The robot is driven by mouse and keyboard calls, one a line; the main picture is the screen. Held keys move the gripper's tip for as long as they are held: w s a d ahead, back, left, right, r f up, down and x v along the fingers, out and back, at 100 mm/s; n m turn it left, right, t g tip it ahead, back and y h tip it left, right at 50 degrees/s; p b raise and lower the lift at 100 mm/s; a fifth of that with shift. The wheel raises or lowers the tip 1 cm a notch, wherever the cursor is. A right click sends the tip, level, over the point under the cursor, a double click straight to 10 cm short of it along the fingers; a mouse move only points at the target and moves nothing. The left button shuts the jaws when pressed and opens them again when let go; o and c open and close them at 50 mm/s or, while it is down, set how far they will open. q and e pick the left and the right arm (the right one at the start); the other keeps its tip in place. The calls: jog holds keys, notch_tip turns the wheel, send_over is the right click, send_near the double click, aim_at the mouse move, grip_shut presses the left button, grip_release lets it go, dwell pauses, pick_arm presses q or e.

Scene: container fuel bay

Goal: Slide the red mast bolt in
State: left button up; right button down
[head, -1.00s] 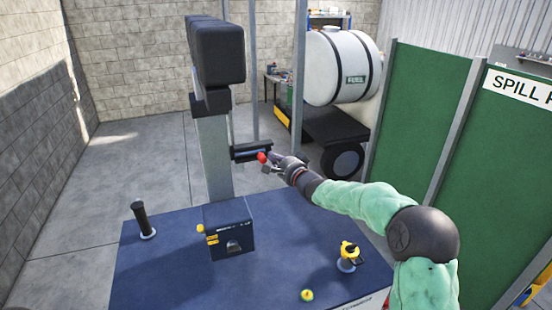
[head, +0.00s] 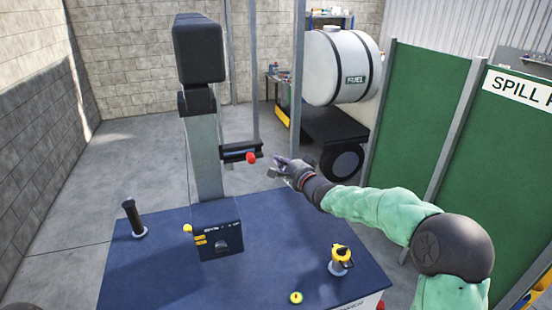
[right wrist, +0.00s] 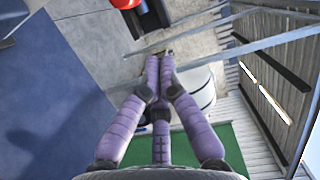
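The red mast bolt (head: 251,157) shows as a red round end at the near side of a black bracket (head: 236,151) beside the grey mast (head: 205,155). How deep the bolt sits is too small to tell. The red end also shows at the top edge of the right wrist view (right wrist: 125,3). My right gripper (head: 279,167) is just right of the bolt, apart from it, with nothing seen in it. In the right wrist view its purple fingers (right wrist: 158,65) come close together at the tips, but the gap to the thumb is unclear. My left gripper is not in view.
The mast rises from a blue deck (head: 285,235) with a black control box (head: 217,232), a black post (head: 134,219) and yellow fittings (head: 341,256). A white fuel tank (head: 338,66) stands behind. Green panels (head: 420,110) stand at the right.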

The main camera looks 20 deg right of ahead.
jog(key=s, duration=0.1)
jog(key=s+d, duration=0.1)
jog(key=s, duration=0.3)
jog(key=shift+s+d+b, duration=0.25)
jog(key=shift+b, duration=0.05)
